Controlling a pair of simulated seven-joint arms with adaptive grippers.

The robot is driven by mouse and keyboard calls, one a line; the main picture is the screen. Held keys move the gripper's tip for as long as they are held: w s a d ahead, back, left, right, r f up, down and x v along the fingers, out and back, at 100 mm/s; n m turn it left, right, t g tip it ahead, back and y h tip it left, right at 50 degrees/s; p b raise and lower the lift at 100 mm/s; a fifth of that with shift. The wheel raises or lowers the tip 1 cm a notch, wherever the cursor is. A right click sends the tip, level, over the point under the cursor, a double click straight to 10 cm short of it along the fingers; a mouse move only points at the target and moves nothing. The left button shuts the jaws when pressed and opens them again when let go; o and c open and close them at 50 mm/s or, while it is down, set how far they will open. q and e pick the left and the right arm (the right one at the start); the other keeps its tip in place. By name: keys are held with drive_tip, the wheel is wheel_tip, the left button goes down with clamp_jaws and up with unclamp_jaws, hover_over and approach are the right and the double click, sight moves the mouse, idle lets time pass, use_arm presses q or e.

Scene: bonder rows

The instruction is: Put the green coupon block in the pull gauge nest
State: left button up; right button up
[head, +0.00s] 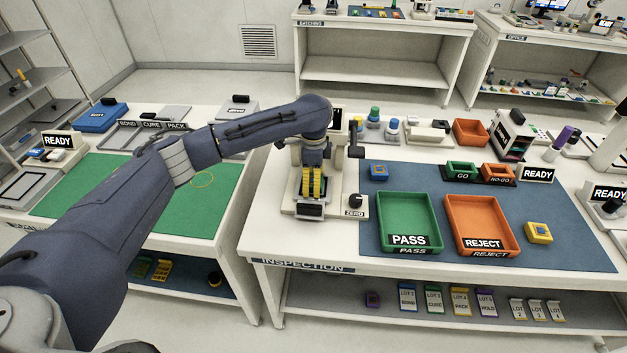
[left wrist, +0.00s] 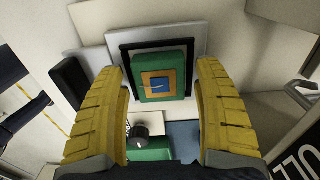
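The green coupon block (left wrist: 163,75), with an orange and blue square on its face, shows in the left wrist view inside the outline of a black square frame, which looks like the nest (left wrist: 126,62). I cannot tell whether it is fully seated. My left gripper (head: 312,188) points down over the pull gauge (head: 338,122) in the head view. Its yellow fingers stand on both sides of the block, with narrow visible gaps, so it looks open. In the head view the gripper hides the block. My right gripper is not in view.
The black ZERO knob (head: 355,202) is close right of the gripper. The green PASS tray (head: 408,195) and orange REJECT tray (head: 480,200) stand farther right. A blue block (head: 379,172) and a yellow block (head: 538,233) are on the blue mat (head: 585,245).

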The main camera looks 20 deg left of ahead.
use_arm(q)
drive_tip(key=shift+r, duration=0.1)
wheel_tip(320, 180, up, 12)
idle(0.8)
idle(1.2)
